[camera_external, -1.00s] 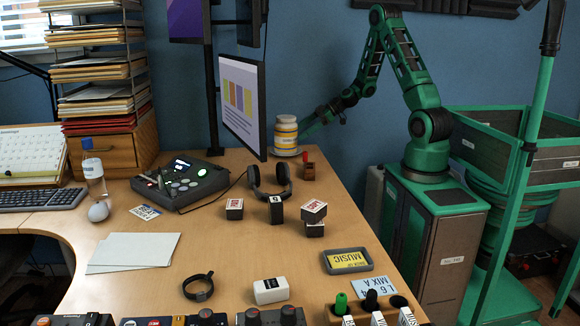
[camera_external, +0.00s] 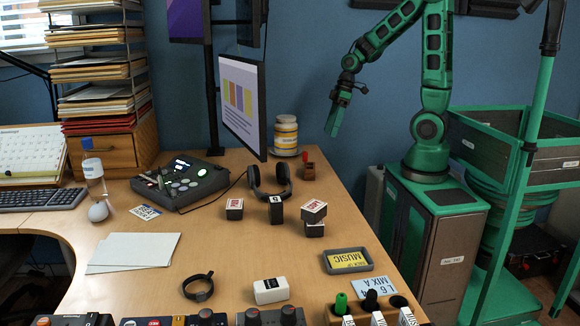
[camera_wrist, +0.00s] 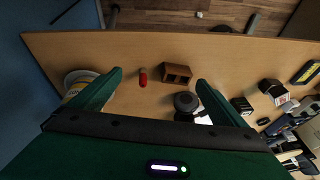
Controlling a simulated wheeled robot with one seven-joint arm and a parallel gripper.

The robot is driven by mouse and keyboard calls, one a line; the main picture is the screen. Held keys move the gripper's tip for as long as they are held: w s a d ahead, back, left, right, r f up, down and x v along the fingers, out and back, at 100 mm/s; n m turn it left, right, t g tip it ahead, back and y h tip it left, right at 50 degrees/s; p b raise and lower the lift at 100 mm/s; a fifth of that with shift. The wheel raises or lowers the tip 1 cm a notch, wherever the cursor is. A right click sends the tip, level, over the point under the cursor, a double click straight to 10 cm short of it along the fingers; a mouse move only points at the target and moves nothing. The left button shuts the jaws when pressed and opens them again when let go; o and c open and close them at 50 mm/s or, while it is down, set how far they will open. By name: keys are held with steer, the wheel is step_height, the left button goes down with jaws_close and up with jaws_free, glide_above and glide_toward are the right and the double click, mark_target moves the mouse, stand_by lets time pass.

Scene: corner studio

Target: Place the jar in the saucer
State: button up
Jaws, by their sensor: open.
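The jar (camera_external: 285,132), with a white lid and a yellow and white label, stands upright at the desk's far right corner, beside the monitor. It rests on the saucer (camera_external: 291,153), whose rim shows under it. In the wrist view the jar (camera_wrist: 74,80) is at the left, partly hidden behind a finger. My gripper (camera_external: 332,131) is to the right of the jar, apart from it, past the desk's right edge and pointing down. In the wrist view my gripper (camera_wrist: 158,79) has its two green fingers spread wide, with nothing held between them.
A small brown block (camera_external: 309,172) with a red piece stands just in front of the saucer. Headphones (camera_external: 270,184) lie nearby, and the monitor (camera_external: 243,103) stands close at the left. Small labelled boxes (camera_external: 314,212) are nearer.

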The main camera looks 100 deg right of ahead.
steer(key=s+a+r+m+g, duration=0.2)
steer(key=s+a+r, duration=0.1)
steer(key=s, duration=0.4)
steer(key=s+a+r+m+g+h, duration=0.1)
steer(key=s+a+r+m, duration=0.2)
steer(key=s+a, duration=0.3)
steer(key=shift+s+g, duration=0.4)
steer(key=shift+s, duration=0.35)
steer(key=shift+w, duration=0.15)
